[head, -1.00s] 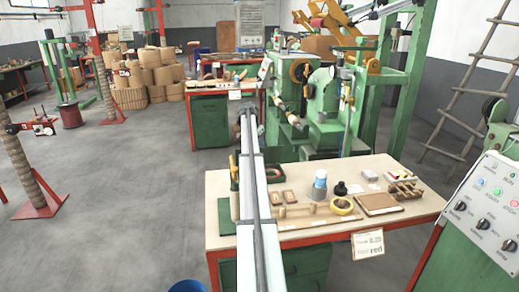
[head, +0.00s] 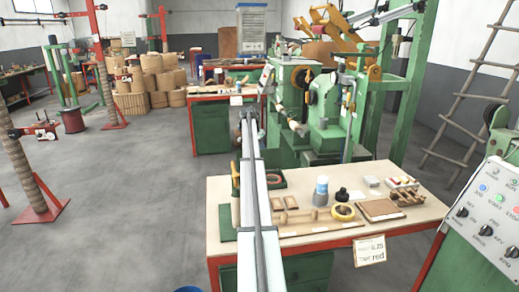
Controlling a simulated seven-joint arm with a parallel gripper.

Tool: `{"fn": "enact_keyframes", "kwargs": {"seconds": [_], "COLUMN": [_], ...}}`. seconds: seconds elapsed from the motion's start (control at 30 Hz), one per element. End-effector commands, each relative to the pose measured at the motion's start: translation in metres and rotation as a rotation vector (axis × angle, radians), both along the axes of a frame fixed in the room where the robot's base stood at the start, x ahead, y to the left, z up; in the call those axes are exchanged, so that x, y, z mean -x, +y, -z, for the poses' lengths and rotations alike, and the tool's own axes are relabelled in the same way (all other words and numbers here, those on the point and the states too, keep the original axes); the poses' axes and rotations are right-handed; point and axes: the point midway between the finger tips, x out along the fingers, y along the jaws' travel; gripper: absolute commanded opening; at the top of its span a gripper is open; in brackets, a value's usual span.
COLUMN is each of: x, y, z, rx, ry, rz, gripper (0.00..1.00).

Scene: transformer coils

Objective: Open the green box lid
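My arm runs as a long white beam up the middle of the head view. Its far end (head: 246,118) is small, and I cannot make out gripper fingers there. A flat dark green piece (head: 228,218) lies at the left end of the work table, partly hidden behind my arm. I cannot tell whether it is the green box or its lid. No green box lid can be clearly picked out.
The work table (head: 330,246) holds a blue-and-white bottle (head: 321,190), a yellow tape roll (head: 343,211), a brown board (head: 381,209) and wooden parts. A green machine (head: 325,120) stands behind it. A control panel (head: 485,215) is at right. Open floor (head: 130,220) lies left.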

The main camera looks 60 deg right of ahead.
Motion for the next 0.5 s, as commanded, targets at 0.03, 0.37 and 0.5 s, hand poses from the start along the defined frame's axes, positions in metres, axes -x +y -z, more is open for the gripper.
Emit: {"fn": "enact_keyframes", "kwargs": {"seconds": [0.03,0.37,0.5], "x": [-0.0114,-0.0096,-0.0089], "y": [0.0092,0.0091,0.0085], "z": [0.0081,0.0063,0.0051], "rx": [-0.019,-0.020,-0.019], "ry": [-0.016,-0.015,-0.015], "rz": [-0.011,-0.008,-0.008], "gripper": [0.30,0.55,0.55]}}
